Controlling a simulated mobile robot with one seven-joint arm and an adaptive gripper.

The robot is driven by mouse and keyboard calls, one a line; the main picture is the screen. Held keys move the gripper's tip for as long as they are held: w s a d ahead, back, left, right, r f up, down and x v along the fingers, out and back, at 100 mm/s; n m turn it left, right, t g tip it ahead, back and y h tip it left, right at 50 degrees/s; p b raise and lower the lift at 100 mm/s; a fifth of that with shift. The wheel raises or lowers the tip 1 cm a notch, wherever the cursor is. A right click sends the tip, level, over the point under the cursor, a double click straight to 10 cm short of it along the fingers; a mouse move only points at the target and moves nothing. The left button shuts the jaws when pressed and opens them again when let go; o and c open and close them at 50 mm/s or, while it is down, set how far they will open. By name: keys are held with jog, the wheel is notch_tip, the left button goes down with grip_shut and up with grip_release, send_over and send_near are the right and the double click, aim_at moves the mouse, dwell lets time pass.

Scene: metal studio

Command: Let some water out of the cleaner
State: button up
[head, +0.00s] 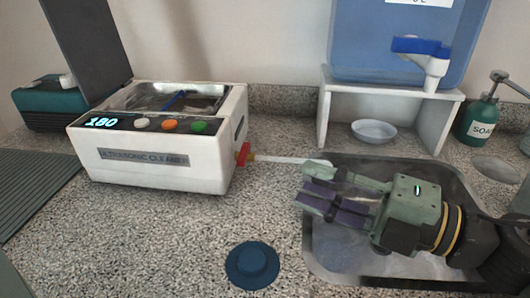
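The ultrasonic cleaner (205,160) is a white box on the counter at left, with a display reading 180, several buttons and an open top. Liquid and a blue item show inside its basin. A red valve handle (243,153) sits on its right side, and a thin pale pipe (290,160) runs from there to the edge of the sink (318,262). I cannot tell whether water flows from it. My gripper (318,190) is above the sink, right of the valve and apart from it. Its fingers point left, open, with nothing seen between them.
A blue stopper-like disc (252,265) lies on the counter in front. A blue water tank (398,45) with a tap stands on a white stand (450,118) over a small bowl (373,131). A soap bottle (480,117) is at right. A teal device (45,103) stands at left.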

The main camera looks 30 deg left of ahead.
aim_at(244, 156)
jog(key=a, duration=0.3)
jog(key=a+p, duration=0.1)
jog(key=a, duration=0.3)
jog(key=a+p, duration=0.1)
jog(key=a, duration=0.2)
jog(key=shift+s+a, duration=0.25)
jog(key=shift+s, duration=0.05)
jog(key=shift+f, duration=0.1)
jog(key=shift+c, duration=0.6)
grip_shut()
